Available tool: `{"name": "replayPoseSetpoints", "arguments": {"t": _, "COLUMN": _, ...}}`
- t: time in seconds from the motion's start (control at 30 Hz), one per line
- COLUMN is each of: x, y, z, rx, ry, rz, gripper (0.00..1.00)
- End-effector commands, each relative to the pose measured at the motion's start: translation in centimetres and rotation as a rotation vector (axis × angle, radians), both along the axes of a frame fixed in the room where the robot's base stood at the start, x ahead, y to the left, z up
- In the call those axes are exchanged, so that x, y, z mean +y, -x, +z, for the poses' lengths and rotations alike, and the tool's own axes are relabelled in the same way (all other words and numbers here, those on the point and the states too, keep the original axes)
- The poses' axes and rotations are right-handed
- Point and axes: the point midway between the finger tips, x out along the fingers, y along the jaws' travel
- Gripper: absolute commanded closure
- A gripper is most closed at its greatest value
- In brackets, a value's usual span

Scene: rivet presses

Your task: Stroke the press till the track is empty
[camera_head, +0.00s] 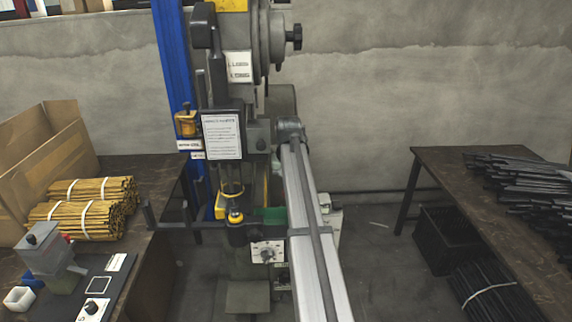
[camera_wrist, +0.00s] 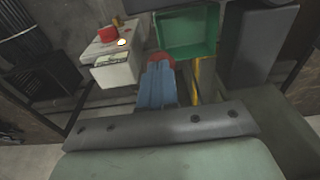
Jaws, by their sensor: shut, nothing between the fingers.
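The grey rivet press (camera_head: 262,45) stands upright in the middle of the head view, against the wall. A lever-like dark arm (camera_head: 205,45) rises at its upper left. A yellow-and-black part (camera_head: 235,216) sits low at the front of the press. My silver arm link crosses in front of its right side, and my gripper does not show in the head view. In the wrist view my gripper's blue fingers (camera_wrist: 158,70) are together and empty, in front of a red part and beside a green tray (camera_wrist: 188,33). I cannot make out the track or any rivets.
A white box with a red button (camera_wrist: 112,58) stands left of my fingers in the wrist view. A left table (camera_head: 155,190) carries a carton (camera_head: 45,140) and banded yellow bundles (camera_head: 80,215). A right table (camera_head: 440,165) carries dark strips (camera_head: 520,180).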

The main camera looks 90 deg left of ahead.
Motion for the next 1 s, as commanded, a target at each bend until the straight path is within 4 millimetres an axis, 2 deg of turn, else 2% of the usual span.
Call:
{"name": "replayPoseSetpoints", "arguments": {"t": 0.07, "x": 0.0, "y": 0.0, "z": -0.4, "rx": 0.0, "ry": 0.003, "rz": 0.0, "gripper": 1.0}}
{"name": "replayPoseSetpoints", "arguments": {"t": 0.53, "x": -0.2, "y": 0.0, "z": -0.1, "rx": 0.0, "ry": 0.002, "rz": 0.0, "gripper": 1.0}}
{"name": "replayPoseSetpoints", "arguments": {"t": 1.0, "x": -2.8, "y": 0.0, "z": 4.1, "rx": 0.0, "ry": 0.002, "rz": 0.0, "gripper": 1.0}}
